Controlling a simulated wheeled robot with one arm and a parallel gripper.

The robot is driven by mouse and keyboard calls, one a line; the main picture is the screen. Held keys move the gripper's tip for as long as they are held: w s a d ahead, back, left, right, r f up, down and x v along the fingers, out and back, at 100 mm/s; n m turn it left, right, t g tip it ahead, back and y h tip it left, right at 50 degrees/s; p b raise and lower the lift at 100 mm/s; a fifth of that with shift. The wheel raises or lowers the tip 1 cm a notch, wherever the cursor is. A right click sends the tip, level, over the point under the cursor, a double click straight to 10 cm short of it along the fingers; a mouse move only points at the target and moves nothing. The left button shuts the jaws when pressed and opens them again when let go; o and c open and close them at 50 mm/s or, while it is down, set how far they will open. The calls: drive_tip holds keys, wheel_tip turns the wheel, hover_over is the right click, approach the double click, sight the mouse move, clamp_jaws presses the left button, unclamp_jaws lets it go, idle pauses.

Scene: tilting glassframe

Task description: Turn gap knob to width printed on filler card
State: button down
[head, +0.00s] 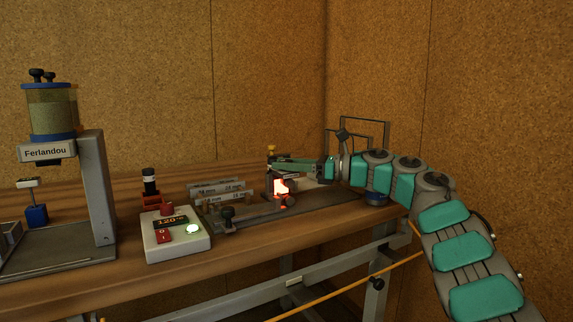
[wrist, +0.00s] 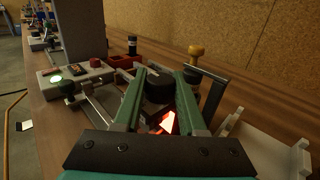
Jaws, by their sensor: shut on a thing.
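A dark round knob (wrist: 160,86), which looks like the gap knob, sits between the green fingers of my gripper (wrist: 162,80) in the wrist view. The fingers are shut on it from both sides. In the head view my gripper (head: 276,164) reaches in from the right over the metal frame, and the knob is hidden there. A bright orange-red glow (head: 281,187) shows just below the fingers. I cannot pick out a filler card with a readable width in either view.
Grey bars with printed mm widths (head: 218,187) stand behind the frame's rail. A control box (head: 178,248) with a "120°" display, red switch and lit green button is to the left. The Ferlandou stand (head: 104,185) is farther left. A yellow-topped post (wrist: 195,53) stands close beside my fingers.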

drive_tip(key=shift+c, duration=2.4)
unclamp_jaws()
drive_tip(key=shift+d+f, duration=0.1)
drive_tip(key=shift+d, duration=0.55)
drive_tip(key=s+d+b, duration=0.1)
drive_tip(key=d+b, duration=0.1)
drive_tip(key=d, duration=0.4)
drive_tip(key=shift+s+d, duration=0.15)
drive_tip(key=shift+s, duration=0.05)
